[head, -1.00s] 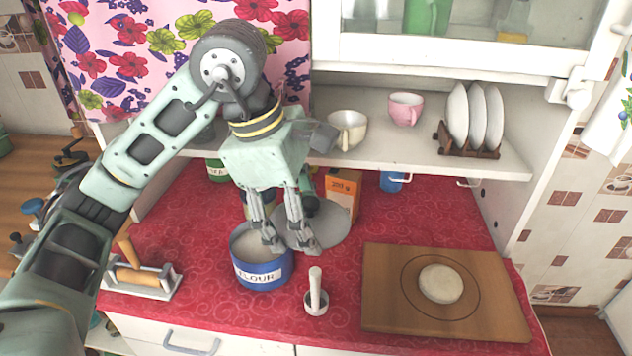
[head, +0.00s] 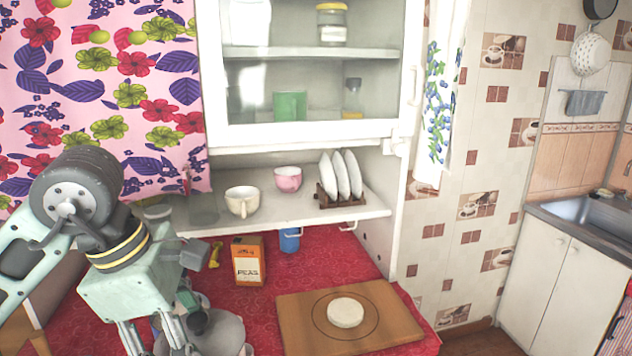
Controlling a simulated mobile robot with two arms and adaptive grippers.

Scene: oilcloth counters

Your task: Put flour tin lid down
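My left gripper (head: 155,343) is at the lower left, pointing down. Its two fingers are apart as far as they show, and the tips are cut off by the bottom edge. The grey round flour tin lid (head: 226,334) is just right of and behind the fingers, over the red counter. It is partly hidden by the gripper and cut off by the frame. I see nothing gripped between the visible parts of the fingers. The blue flour tin is out of view. My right gripper is not in view.
An orange box (head: 248,262) and a blue mug (head: 290,240) stand at the back of the red counter (head: 330,262). A wooden board (head: 390,322) with a round of dough (head: 345,312) lies to the right. The shelf (head: 300,212) above holds cups and a plate rack.

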